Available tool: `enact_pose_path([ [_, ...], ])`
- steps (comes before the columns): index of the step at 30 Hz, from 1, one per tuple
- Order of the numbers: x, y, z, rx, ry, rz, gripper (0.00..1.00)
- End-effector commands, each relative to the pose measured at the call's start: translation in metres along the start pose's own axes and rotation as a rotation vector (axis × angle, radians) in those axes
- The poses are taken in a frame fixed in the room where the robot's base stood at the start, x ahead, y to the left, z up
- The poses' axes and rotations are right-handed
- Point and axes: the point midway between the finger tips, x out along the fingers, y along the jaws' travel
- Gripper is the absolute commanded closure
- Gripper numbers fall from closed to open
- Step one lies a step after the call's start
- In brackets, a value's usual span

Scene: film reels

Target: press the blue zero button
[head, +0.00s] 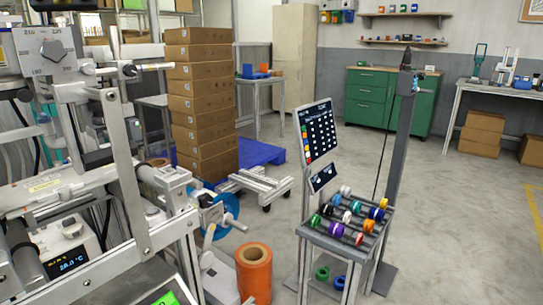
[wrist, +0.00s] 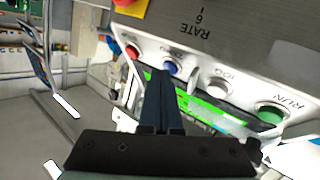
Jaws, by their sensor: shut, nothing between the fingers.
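In the wrist view a grey control panel (wrist: 228,50) fills the upper right, its lettering upside down. It carries a row of round buttons: a red one (wrist: 132,52), a blue button (wrist: 172,67), a white one (wrist: 218,88) and a green one (wrist: 271,112) by the word RUN. My gripper (wrist: 161,74) is shut and empty, its dark fingers pointing up at the panel. The fingertips appear just below and left of the blue button, partly over the green display. I cannot tell whether they touch it. My gripper does not show in the head view.
A lit green display (wrist: 205,108) lies along the button row. In the head view a machine frame (head: 125,165) fills the left, with an orange roll (head: 254,272) beside it. A stand with coloured reels (head: 350,215) is at the right. Open floor (head: 450,220) lies beyond.

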Motion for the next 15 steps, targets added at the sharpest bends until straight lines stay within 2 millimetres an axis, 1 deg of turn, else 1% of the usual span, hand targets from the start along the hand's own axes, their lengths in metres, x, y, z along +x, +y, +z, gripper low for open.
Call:
enact_pose_path([
  [9,-0.0067,0.0045,-0.0027,-0.001,-0.001,0.000,1.00],
  [15,-0.0067,0.0046,-0.0038,0.000,-0.001,0.000,1.00],
])
